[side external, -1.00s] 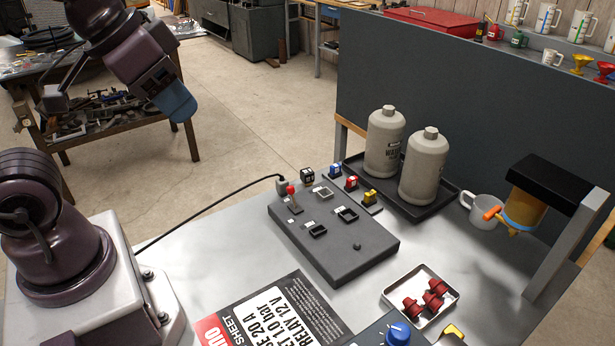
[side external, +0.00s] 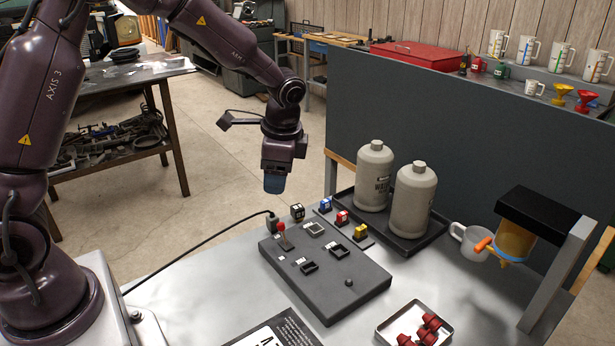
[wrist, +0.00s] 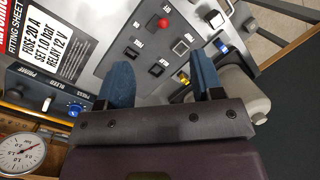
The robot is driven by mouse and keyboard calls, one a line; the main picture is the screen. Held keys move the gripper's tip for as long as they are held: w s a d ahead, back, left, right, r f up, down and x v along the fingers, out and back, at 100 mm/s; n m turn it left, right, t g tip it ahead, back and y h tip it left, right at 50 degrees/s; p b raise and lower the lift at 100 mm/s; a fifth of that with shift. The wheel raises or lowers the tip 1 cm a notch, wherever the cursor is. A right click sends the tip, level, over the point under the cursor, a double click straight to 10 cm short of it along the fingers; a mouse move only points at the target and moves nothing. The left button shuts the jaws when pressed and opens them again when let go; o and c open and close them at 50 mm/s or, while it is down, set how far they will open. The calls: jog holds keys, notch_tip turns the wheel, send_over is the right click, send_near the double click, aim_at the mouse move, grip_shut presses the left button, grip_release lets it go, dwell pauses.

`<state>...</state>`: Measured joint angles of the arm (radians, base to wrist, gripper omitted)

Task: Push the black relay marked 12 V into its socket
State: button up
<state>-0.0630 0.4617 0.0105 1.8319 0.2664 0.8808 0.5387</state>
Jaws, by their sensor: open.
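A small black cube with white markings (side external: 297,212), which looks like the relay, stands upright on the table at the far edge of the dark panel block (side external: 335,300). Its marking is too small to read. It also shows in the wrist view (wrist: 214,18). The block has a light-rimmed square socket (side external: 314,229) and two dark-rimmed sockets (side external: 309,267) and (side external: 338,251); all look empty. My gripper (side external: 274,184) hangs above and left of the black cube, clear of everything. In the wrist view its blue fingers (wrist: 162,72) are apart with nothing between them.
A red-knobbed lever (side external: 281,228) rises near the black cube. Blue (side external: 325,205), red (side external: 342,217) and yellow (side external: 360,231) pieces stand on a strip behind the block. Two grey bottles (side external: 375,177) stand in a black tray. A cable crosses the table.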

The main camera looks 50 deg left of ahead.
jog(key=w+a+f+m+y, duration=0.1)
jog(key=w+a+f+m, duration=0.2)
jog(key=w+f+m, duration=0.4)
jog(key=m+y, duration=0.1)
jog(key=m, duration=0.4)
send_near(298, 207)
jog(key=shift+t, duration=0.4)
jog(key=x, duration=1)
jog(key=shift+s+a+f, duration=0.1)
jog(key=shift+s+f, duration=0.15)
jog(key=shift+s, duration=0.1)
jog(key=shift+c, duration=0.4)
grip_shut()
jog(key=shift+r, duration=0.25)
jog(key=shift+r, duration=0.8)
